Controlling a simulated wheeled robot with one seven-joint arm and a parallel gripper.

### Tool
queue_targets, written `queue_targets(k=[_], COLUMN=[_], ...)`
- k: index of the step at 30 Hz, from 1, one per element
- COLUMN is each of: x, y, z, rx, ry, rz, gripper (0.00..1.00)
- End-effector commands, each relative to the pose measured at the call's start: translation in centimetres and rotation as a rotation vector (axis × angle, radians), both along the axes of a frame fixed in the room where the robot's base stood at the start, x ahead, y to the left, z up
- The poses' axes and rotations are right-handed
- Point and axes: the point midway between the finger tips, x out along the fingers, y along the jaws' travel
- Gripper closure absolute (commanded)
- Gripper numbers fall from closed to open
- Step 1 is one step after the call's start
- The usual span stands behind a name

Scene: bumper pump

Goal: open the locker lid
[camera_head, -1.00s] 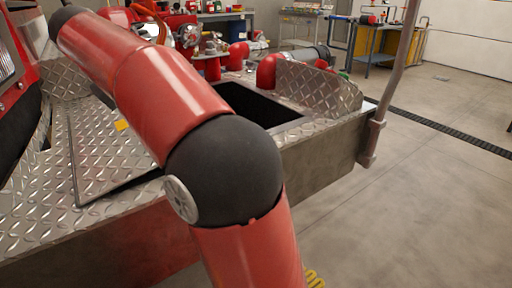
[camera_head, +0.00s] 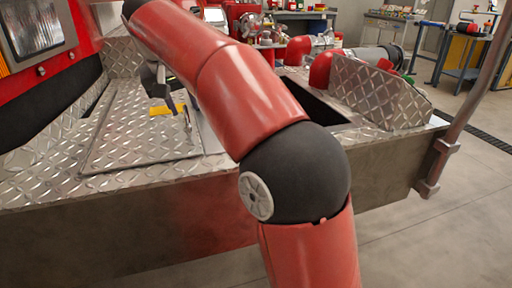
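The locker lid (camera_head: 135,135) is a diamond-plate panel lying flat in the bumper top at the left of the head view; it looks closed. A small yellow piece (camera_head: 165,110) shows on or just above its far right part. Grey metal parts that look like the end of my gripper (camera_head: 170,95) show beside the yellow piece, partly behind my red arm. I cannot tell whether the gripper touches the yellow piece or the lid, or whether its fingers are open or shut. My arm hides the lid's far right side.
To the right, a dark open compartment (camera_head: 325,109) is set in the bumper, with an upright diamond-plate panel (camera_head: 380,92) beside it. Red fittings (camera_head: 320,70) stand behind. A grey post (camera_head: 465,100) rises at the bumper's right end. Red truck bodywork (camera_head: 80,40) borders the left.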

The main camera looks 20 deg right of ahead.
Motion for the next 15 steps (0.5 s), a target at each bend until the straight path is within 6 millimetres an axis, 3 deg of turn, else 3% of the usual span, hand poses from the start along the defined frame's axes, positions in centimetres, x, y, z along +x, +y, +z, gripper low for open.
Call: queue_targets(k=[13, 15], x=[-2.6, -3.4], y=[1.3, 0.5], z=[6.4, 6.0], rx=[-0.001, -0.003], ry=[-0.001, 0.000], rz=[0.004, 0.010], gripper=[0.67, 0.67])
